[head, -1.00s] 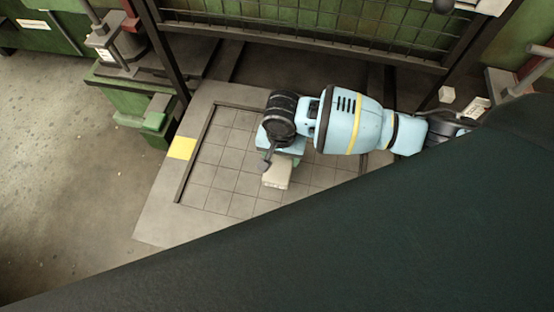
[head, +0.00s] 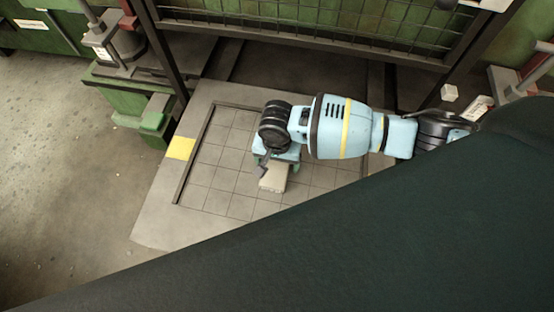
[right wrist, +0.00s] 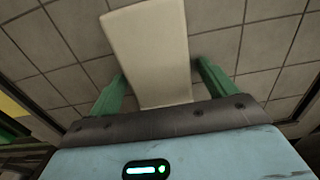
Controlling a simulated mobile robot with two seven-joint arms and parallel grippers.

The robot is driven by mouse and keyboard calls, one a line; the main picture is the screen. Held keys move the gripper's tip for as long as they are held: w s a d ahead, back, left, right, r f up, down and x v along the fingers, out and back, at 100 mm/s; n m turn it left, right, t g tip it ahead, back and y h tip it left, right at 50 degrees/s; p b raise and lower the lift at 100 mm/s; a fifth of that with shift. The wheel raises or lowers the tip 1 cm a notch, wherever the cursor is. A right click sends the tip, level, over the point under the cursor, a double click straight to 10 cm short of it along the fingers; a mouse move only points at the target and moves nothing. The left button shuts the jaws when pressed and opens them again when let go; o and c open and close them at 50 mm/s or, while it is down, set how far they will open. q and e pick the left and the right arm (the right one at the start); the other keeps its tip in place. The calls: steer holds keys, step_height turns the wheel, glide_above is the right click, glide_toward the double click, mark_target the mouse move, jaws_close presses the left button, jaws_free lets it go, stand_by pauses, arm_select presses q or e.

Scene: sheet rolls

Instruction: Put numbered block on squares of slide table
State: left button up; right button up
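The slide table (head: 160,205) is a grey plate with a grid of squares and a raised dark edge on its far and left sides. A pale block (head: 273,180) is on the grid near its middle; no number is readable on it. My right gripper (head: 276,172) is over the block, its green fingers on either side. In the right wrist view the block (right wrist: 150,45) stands between the spread fingers, with gaps at both sides, so the gripper (right wrist: 160,75) looks open around it. My left gripper is not in view.
A yellow patch (head: 180,148) marks the table's left border. Green machinery (head: 150,124) stands at the left and a mesh guard (head: 330,30) at the back. Grid squares left of the block are bare.

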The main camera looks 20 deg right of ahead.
steer(key=shift+r, duration=0.25)
step_height(320, 180, up, 12)
steer(key=p, duration=0.2)
steer(key=shift+p, duration=0.35)
steer(key=shift+f, duration=0.15)
